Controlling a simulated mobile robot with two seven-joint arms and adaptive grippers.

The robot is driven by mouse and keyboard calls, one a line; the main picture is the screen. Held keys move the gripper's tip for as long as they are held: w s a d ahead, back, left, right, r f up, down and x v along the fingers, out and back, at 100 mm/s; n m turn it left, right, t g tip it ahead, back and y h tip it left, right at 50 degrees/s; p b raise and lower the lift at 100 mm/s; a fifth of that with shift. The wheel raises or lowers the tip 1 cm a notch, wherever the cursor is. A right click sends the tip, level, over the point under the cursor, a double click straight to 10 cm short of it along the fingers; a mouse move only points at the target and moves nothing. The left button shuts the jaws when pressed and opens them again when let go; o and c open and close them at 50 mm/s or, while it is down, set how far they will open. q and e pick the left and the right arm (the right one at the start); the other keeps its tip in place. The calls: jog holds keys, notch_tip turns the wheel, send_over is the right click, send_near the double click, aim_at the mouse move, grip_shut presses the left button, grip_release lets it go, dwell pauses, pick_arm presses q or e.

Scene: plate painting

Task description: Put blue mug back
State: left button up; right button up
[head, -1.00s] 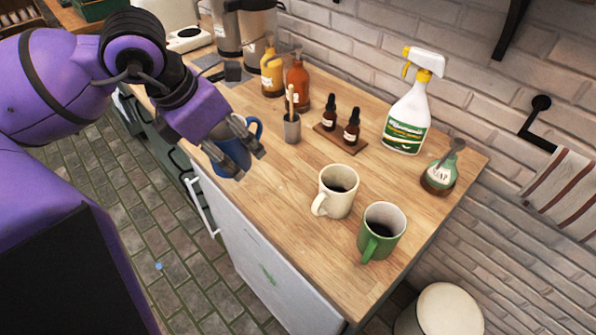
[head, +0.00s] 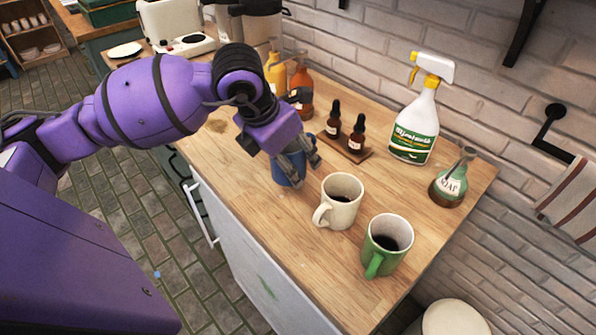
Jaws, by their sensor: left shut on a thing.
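The blue mug (head: 286,174) is at the counter, just left of the cream mug, partly hidden by my left gripper. My left gripper (head: 303,163) is shut on the blue mug from above and behind. I cannot tell whether the mug's base touches the wood. The cream mug (head: 338,208) and the green mug (head: 385,250) stand upright on the wooden counter (head: 290,232), with dark liquid inside. My right gripper is not in view.
A tray with two dropper bottles (head: 345,145) lies behind the blue mug. A spray bottle (head: 415,125) and a green soap bottle (head: 452,183) stand at the back right. Amber and yellow bottles (head: 275,72) stand farther left. The counter's front edge is close to the mugs.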

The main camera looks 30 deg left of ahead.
aim_at(295, 155)
pick_arm(q)
jog(key=shift+w+d+f, duration=0.35)
jog(key=shift+w+f, duration=0.2)
jog(key=shift+f, duration=0.1)
jog(key=shift+w+d+f, duration=0.1)
jog(key=shift+w+f, duration=0.1)
jog(key=shift+f, duration=1.55)
jog(key=shift+f, duration=0.1)
jog(key=shift+f, duration=0.15)
jog(key=o, duration=1.7)
jog(key=shift+s+r, duration=0.1)
jog(key=shift+r, duration=0.45)
jog(key=v, duration=1.1)
jog(key=shift+s+r, duration=0.1)
jog(key=shift+s, duration=0.1)
